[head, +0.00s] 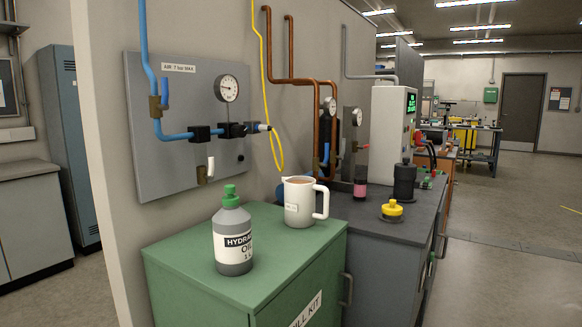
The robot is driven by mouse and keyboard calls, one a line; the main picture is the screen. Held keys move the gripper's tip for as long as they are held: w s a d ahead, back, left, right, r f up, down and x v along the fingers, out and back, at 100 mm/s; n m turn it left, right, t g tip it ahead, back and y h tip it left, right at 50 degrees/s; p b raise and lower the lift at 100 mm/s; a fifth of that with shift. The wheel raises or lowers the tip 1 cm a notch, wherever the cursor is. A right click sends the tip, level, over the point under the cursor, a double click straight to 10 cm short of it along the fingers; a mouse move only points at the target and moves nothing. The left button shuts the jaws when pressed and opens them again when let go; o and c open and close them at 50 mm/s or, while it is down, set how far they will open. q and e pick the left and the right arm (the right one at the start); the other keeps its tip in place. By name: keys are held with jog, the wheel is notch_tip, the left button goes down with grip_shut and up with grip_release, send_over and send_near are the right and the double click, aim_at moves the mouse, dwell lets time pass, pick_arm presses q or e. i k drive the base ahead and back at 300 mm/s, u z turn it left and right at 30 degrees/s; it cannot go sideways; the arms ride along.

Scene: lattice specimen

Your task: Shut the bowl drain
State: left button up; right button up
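A grey wall panel (170,90) carries compressed-air fittings. A blue hose (145,50) runs down into a brass valve (155,106) with an upright blue lever, then on to black blocks (200,133). A round gauge (228,88) sits above the fittings. Low on the panel is a small brass fitting (202,175) with an upright white part (211,165) beside it. I cannot tell for certain which fitting is the bowl drain, or whether it is open or shut. Neither of my grippers is in view.
A green cabinet (200,285) stands below the panel, with a hydraulic oil bottle (232,235) and a white jug (299,203) on top. A dark bench (375,215) adjoins it, with a yellow-capped item (392,209). Open floor (520,260) lies to the right.

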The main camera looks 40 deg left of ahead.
aim_at(210, 176)
jog(key=u, duration=0.5)
jog(key=k, duration=0.25)
jog(key=z, duration=1.05)
jog(key=i, duration=2.15)
jog(key=u, duration=1.85)
jog(key=i, duration=0.7)
jog(key=u, duration=0.75)
